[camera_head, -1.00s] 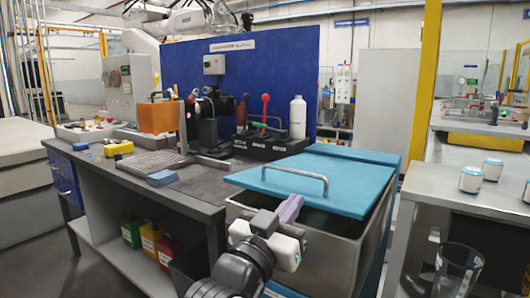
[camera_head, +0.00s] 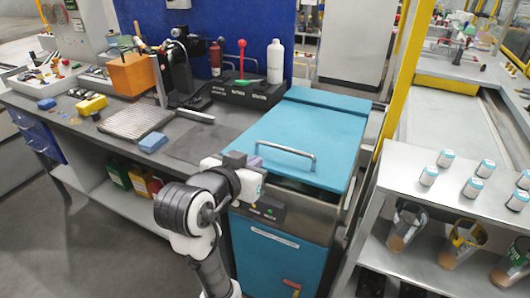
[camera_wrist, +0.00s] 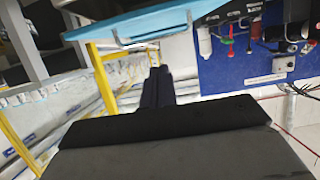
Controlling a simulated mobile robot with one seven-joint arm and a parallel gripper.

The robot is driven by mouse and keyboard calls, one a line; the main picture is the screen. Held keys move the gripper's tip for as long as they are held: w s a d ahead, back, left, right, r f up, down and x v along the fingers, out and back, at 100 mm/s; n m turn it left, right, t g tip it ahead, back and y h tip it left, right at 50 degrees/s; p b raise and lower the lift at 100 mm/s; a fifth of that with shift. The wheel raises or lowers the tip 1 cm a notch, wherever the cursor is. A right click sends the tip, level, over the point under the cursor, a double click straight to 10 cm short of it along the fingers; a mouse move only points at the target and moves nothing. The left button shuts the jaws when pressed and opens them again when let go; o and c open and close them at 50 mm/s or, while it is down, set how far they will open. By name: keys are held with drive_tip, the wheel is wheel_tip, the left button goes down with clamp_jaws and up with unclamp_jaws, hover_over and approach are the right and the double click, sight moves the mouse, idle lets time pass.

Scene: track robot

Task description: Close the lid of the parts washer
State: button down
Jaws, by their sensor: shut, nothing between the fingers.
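The parts washer (camera_head: 262,243) is a blue cabinet with a grey metal tub rim. Its blue lid (camera_head: 310,135) has a metal bar handle (camera_head: 287,157). A dark gap shows under the lid's front edge, so the lid is slightly raised. My gripper (camera_head: 254,162) is shut and empty at the lid's front left corner, left of the handle; I cannot tell whether it touches the lid. In the wrist view the dark fingers (camera_wrist: 158,82) are together, below the lid (camera_wrist: 165,20) and its handle (camera_wrist: 125,38).
A workbench (camera_head: 215,137) stands to the left with a blue sponge (camera_head: 154,142), a grey plate (camera_head: 135,121) and a black holder with a white bottle (camera_head: 275,62). At the right, a metal shelf (camera_head: 400,172) carries several small jars. A yellow post (camera_head: 386,130) stands close to the washer's right side.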

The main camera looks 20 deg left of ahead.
drive_tip(key=w+f+p, duration=0.2)
drive_tip(key=w+f, duration=0.5)
drive_tip(key=w, duration=0.2)
drive_tip(key=shift+d+f, duration=0.2)
drive_tip(key=shift+d, duration=0.05)
